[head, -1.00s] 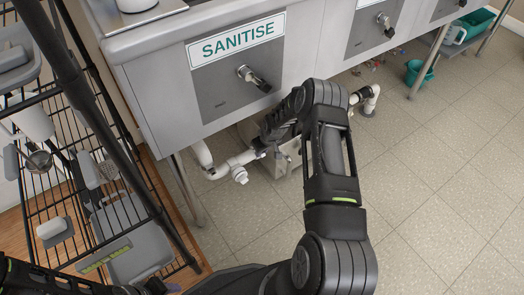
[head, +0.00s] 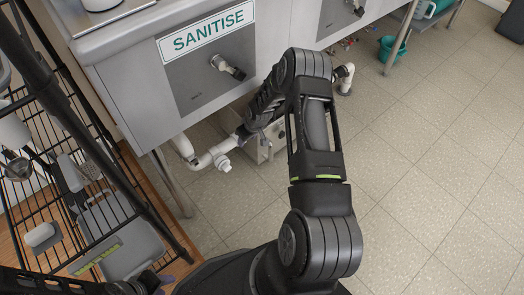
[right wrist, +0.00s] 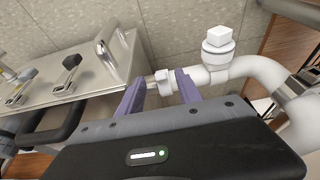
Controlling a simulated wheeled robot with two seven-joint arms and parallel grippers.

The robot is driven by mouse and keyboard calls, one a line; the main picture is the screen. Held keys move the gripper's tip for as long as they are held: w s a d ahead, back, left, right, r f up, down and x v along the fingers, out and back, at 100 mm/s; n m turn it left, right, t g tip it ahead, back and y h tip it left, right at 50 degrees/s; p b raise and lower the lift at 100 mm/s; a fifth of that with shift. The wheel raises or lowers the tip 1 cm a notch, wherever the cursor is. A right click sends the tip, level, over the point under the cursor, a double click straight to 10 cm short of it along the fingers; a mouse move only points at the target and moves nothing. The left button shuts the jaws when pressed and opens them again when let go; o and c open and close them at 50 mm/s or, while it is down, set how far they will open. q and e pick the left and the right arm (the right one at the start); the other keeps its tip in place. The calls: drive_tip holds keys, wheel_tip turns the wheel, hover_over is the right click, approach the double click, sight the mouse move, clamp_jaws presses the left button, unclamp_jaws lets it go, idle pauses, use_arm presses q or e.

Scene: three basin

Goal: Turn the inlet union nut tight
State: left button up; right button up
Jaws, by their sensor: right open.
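The inlet union nut (right wrist: 163,82) is a pale ring where the white pipe (right wrist: 193,75) meets the steel box (right wrist: 75,90). In the right wrist view my right gripper (right wrist: 159,86) is open, its two purple fingers on either side of the nut; I cannot tell whether they touch it. In the head view my right arm hides that gripper and the nut, beside the white pipe (head: 203,160) and the steel box (head: 262,150) under the sink. My left gripper (head: 158,283) is at the bottom edge of the head view, partly cut off, its opening unclear.
The sink front (head: 205,75) with the SANITISE sign overhangs the pipework. A sink leg (head: 170,185) and a black wire rack (head: 75,170) stand at the left. A teal bucket (head: 391,48) is farther back.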

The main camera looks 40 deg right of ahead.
drive_tip(key=s+p, duration=0.1)
drive_tip(key=s, duration=0.8)
drive_tip(key=shift+s+p, duration=0.35)
drive_tip(key=shift+s, duration=0.05)
drive_tip(key=shift+a, duration=0.1)
